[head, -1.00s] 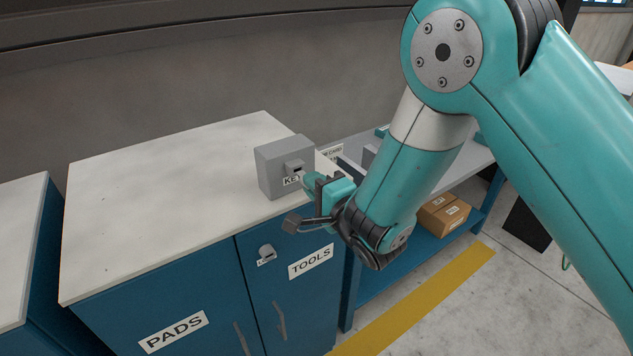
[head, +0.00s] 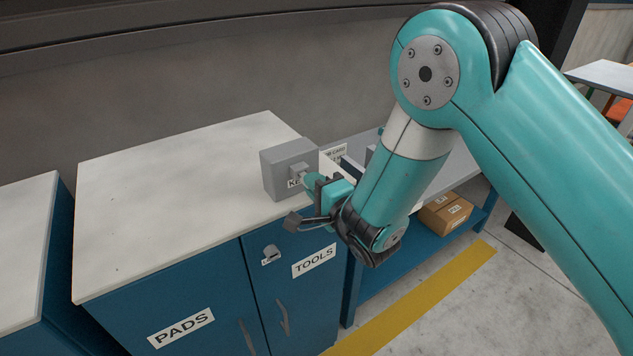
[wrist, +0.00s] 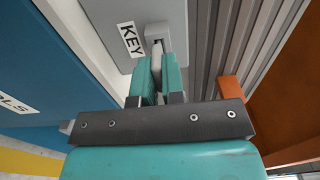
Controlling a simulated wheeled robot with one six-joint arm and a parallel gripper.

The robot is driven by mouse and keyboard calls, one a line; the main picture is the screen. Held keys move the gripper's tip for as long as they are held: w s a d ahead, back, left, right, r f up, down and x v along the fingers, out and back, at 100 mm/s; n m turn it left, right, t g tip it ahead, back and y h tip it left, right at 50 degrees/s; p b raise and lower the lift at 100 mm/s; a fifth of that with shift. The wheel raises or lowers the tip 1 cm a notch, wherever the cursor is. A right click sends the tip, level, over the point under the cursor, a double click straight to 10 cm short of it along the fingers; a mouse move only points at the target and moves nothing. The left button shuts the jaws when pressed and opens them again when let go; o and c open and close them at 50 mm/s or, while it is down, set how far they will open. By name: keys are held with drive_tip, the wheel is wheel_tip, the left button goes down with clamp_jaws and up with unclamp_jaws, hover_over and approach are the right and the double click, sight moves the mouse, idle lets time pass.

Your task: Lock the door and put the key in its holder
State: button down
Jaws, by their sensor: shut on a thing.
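The grey key holder box (head: 278,178), labelled KEY, stands on the cabinet top near its right end. Its small slotted block faces my gripper (head: 309,181), which is right in front of it. In the wrist view my gripper (wrist: 158,74) is shut on a pale grey key (wrist: 156,58). The key's far end meets the block (wrist: 156,32) beside the KEY label; how deep it sits is hidden. The door lock (head: 271,253) is a small grey block with a label on the blue TOOLS door (head: 306,292), which looks closed.
The PADS door (head: 200,310) is to the left of the TOOLS door. The cabinet top (head: 180,190) left of the holder is clear.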

drive_tip(key=shift+w+a+r+p, duration=0.1)
drive_tip(key=shift+w+a+p, duration=0.35)
drive_tip(key=shift+p, duration=0.9)
drive_tip(key=c, duration=1.1)
unclamp_jaws()
drive_tip(key=shift+d, duration=0.1)
drive_tip(key=shift+c, duration=0.2)
drive_tip(key=shift+s+d+f+b, duration=0.15)
drive_tip(key=shift+s+f+b, duration=0.1)
drive_tip(key=shift+b, duration=0.4)
drive_tip(key=v, duration=1.6)
drive_tip(key=shift+s+d+r, duration=0.15)
drive_tip(key=shift+s+d, duration=0.05)
drive_tip(key=shift+d, duration=0.05)
